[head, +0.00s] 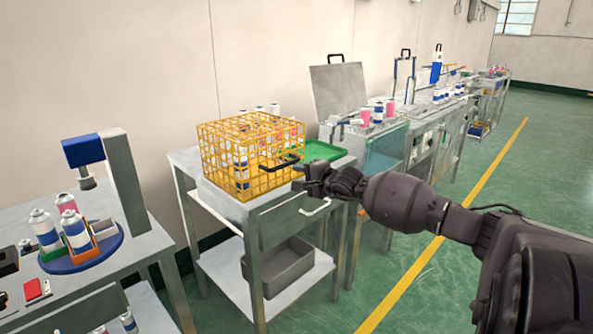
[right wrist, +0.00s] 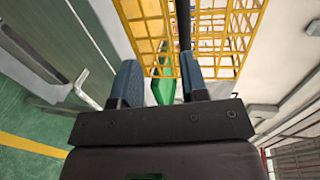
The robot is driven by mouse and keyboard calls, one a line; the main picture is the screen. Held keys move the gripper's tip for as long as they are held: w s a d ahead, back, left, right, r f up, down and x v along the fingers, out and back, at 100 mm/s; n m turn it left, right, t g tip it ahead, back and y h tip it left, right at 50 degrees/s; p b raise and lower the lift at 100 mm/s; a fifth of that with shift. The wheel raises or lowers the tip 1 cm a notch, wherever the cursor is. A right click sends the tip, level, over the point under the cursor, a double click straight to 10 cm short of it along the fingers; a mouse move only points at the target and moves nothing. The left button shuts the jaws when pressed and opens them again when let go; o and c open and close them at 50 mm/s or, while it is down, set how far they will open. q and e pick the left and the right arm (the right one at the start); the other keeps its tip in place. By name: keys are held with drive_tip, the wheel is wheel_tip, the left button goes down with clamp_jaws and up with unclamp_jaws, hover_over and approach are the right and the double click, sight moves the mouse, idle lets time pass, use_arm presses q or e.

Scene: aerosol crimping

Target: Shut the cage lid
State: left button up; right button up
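The yellow wire cage (head: 222,160) stands on a grey steel table, with white-and-blue cans inside. Its top grid looks level and I see no panel standing up, but I cannot tell the lid's edge from the other wires. A black handle (head: 280,163) shows at the cage's front. My right gripper (head: 301,174) is beside the handle's right end. In the right wrist view its two fingers (right wrist: 160,85) are apart, with yellow grid (right wrist: 150,30) beyond them. A black bar (right wrist: 185,25) runs to the right finger; I cannot tell if they touch. My left gripper is out of view.
A green tray (head: 322,151) lies right of the cage. A grey bin (head: 282,268) sits on the shelf below. A blue turntable (head: 85,258) with cans stands on the left table. A machine with a raised grey panel (head: 338,90) stands behind. The floor at right is clear.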

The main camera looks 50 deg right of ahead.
drive_tip(key=p+v, duration=0.1)
drive_tip(key=v, duration=0.5)
drive_tip(key=shift+s+r+p, duration=0.3)
drive_tip(key=shift+r+p, duration=0.1)
drive_tip(key=shift+r, duration=0.05)
